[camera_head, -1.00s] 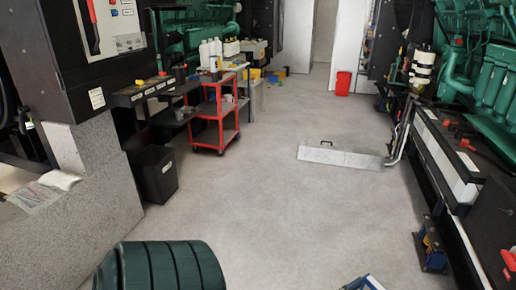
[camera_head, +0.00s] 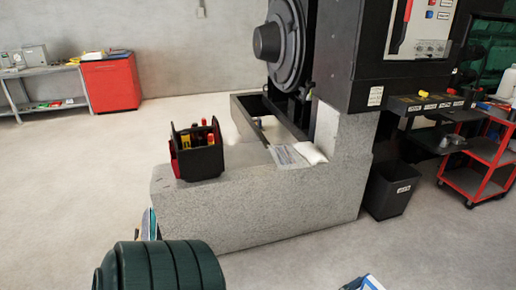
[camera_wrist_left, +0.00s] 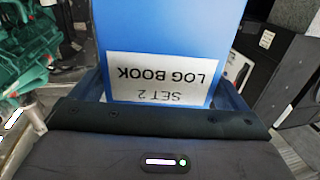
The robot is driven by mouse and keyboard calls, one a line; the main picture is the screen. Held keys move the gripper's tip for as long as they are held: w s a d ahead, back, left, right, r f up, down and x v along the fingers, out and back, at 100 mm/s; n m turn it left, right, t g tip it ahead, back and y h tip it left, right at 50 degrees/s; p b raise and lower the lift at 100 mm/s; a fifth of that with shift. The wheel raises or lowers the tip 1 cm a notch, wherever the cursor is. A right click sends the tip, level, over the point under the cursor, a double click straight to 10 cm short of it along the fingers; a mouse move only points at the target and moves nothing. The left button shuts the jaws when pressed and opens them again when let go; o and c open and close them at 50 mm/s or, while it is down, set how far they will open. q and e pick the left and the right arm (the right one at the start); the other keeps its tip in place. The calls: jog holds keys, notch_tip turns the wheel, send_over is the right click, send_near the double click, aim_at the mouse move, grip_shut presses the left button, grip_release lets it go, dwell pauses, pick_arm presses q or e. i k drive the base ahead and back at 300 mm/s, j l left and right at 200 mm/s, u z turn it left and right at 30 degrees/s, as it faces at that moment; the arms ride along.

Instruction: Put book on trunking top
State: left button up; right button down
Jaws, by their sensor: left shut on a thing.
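A blue book (camera_wrist_left: 170,25) with a white label reading "SET 2 LOG BOOK" fills the middle of the left wrist view, its text upside down. My left gripper (camera_wrist_left: 165,100) is shut on it; the dark gripper body covers the book's near edge. In the head view my dark green left arm part stands at the bottom left, and its fingertips do not show. A small blue and white corner (camera_head: 365,284) shows at the bottom edge; I cannot tell whether it is the book. I cannot pick out the trunking for sure. My right gripper is not in view.
A concrete plinth (camera_head: 260,205) carries a black tool caddy (camera_head: 197,150), papers and a black machine. A black bin (camera_head: 390,190) and red trolley (camera_head: 480,165) stand right. A red cabinet (camera_head: 110,84) and bench are at the back left. Floor is clear at left.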

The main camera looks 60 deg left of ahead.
aim_at(239, 173)
jog(key=i+j+u, duration=0.15)
jog(key=u, duration=0.3)
jog(key=i+j+u, duration=0.15)
jog(key=u, duration=0.35)
jog(key=i+u, duration=0.2)
jog(key=u, duration=0.25)
jog(key=i+u, duration=0.2)
jog(key=u, duration=0.3)
jog(key=i+l+u, duration=0.4)
jog(key=i, duration=0.3)
jog(key=i+l+u, duration=0.4)
jog(key=i+l, duration=0.2)
jog(key=l, duration=0.25)
jog(key=i+l, duration=0.25)
jog(key=l, duration=0.1)
